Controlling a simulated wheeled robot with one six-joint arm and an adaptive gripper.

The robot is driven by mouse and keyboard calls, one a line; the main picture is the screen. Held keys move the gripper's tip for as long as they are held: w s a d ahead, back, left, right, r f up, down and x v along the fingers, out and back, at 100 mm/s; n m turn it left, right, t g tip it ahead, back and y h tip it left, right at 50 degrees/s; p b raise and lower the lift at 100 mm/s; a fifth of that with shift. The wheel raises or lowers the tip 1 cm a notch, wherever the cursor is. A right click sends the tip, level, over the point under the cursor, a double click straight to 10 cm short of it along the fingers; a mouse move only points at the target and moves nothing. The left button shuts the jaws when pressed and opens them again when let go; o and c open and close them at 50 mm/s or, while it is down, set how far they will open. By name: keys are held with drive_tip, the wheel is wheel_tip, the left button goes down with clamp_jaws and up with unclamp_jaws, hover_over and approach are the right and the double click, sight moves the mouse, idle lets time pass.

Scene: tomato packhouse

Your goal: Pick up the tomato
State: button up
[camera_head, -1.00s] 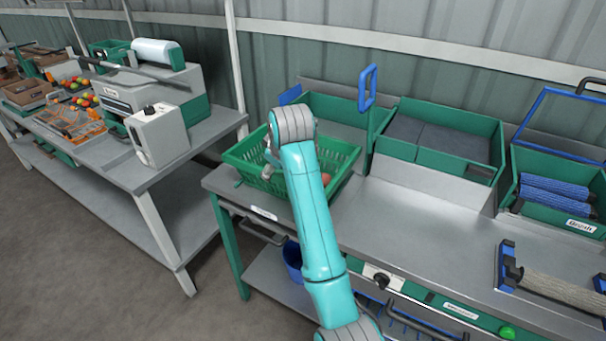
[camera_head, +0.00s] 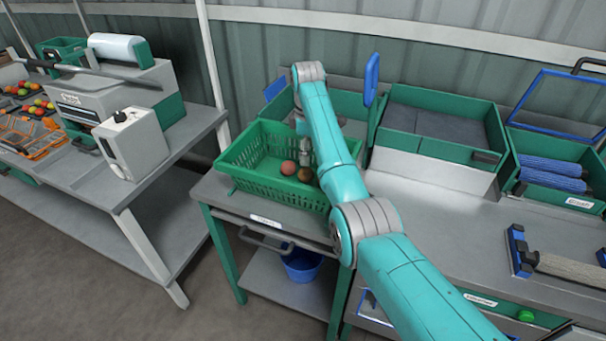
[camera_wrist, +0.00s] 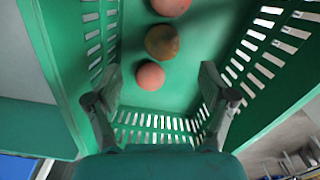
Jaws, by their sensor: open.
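Several round reddish tomatoes lie in a green slotted crate (camera_head: 262,187) on the bench. In the wrist view, a pinkish-red tomato (camera_wrist: 150,76) appears between my gripper's fingertips, nearer the left one. A browner orange tomato (camera_wrist: 162,42) and another pinkish one (camera_wrist: 171,7) lie in a line beyond it. In the head view, two tomatoes show, one reddish (camera_head: 289,168) and one browner (camera_head: 305,175). My gripper (camera_wrist: 161,74) is open and empty, pointing down into the crate. I cannot tell its exact height above the tomatoes. My arm hides part of the crate in the head view.
The crate's slotted walls (camera_wrist: 262,48) stand close around the fingers. Green bins (camera_head: 440,130) and a blue handle (camera_head: 371,80) are behind and to the right. A blue bucket (camera_head: 301,264) sits on the lower shelf. Another table with a grey machine (camera_head: 125,95) is at left.

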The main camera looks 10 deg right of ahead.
sight(306, 169)
wheel_tip(306, 169, down, 8)
drive_tip(key=shift+s+a+r, duration=0.1)
drive_tip(key=shift+s+r, duration=0.05)
drive_tip(key=c, duration=0.9)
